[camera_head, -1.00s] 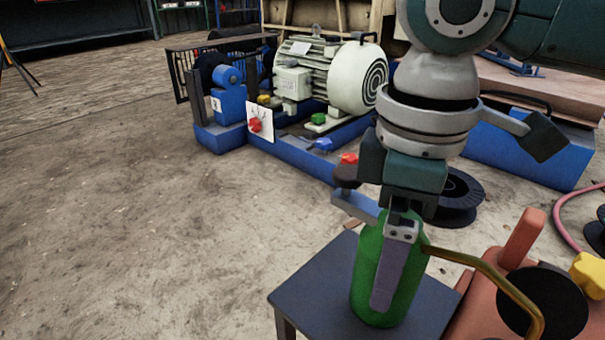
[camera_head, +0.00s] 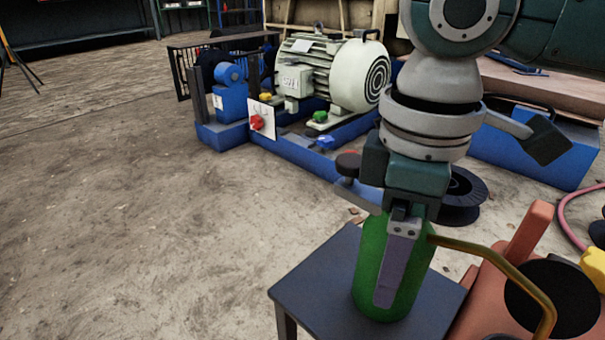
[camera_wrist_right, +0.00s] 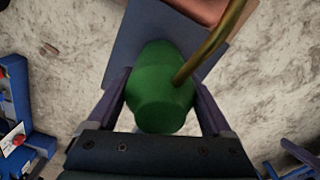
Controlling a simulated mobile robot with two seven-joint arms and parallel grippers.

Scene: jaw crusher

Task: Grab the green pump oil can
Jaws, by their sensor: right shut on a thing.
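The green pump oil can (camera_head: 368,272) stands upright over the dark stool (camera_head: 315,290), with its brass spout (camera_head: 490,255) reaching to the right. My right gripper (camera_head: 396,290) comes down from above and is shut on the can, one finger showing across its near side. In the right wrist view the green can (camera_wrist_right: 160,90) sits between the two fingers of the right gripper (camera_wrist_right: 160,100). I cannot tell whether the can's base touches the stool. My left gripper is not in view.
A blue-framed machine with a pale motor (camera_head: 330,75) stands behind. A black spool (camera_head: 458,200) lies on the floor right of the arm. An orange-red object (camera_head: 500,285) stands close right of the stool. The floor on the left is clear.

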